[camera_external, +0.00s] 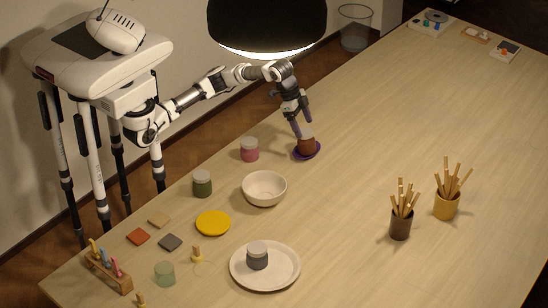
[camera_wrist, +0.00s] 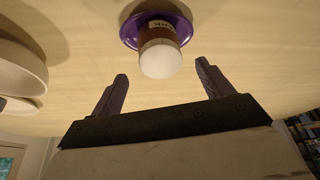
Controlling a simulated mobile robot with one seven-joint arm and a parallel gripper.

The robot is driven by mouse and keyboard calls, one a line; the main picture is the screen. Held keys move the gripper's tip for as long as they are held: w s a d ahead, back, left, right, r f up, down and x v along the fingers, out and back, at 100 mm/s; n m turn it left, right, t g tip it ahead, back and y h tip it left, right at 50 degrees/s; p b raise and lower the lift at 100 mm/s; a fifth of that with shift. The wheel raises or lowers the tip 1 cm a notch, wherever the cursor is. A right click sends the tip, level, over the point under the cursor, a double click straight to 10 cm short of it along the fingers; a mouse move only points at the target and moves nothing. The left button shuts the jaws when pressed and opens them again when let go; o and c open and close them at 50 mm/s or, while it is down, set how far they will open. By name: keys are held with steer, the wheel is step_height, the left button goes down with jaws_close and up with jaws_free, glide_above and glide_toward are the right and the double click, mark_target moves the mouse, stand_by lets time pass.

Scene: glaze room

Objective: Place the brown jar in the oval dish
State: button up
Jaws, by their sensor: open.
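The brown jar (camera_external: 307,146) stands on a small purple dish (camera_external: 316,155) at the far side of the table. In the wrist view the jar (camera_wrist: 155,34) has a pale lid and a label, and the purple dish (camera_wrist: 186,25) shows around its base. My gripper (camera_external: 302,133) is open at the jar's top. In the wrist view the fingertips of my gripper (camera_wrist: 161,70) lie either side of the lid, with gaps; I cannot tell how far the lid is between them. A large pale plate (camera_external: 284,281) holds a grey jar (camera_external: 257,256).
A pink jar (camera_external: 250,150), a cream bowl (camera_external: 264,190), a green jar (camera_external: 202,184) and a yellow disc (camera_external: 212,223) stand left of the brown jar. Two cups of sticks (camera_external: 401,223) (camera_external: 446,206) stand at right. A lamp (camera_external: 267,25) hangs above. The table's middle is clear.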

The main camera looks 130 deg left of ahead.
steer(key=v, duration=0.6)
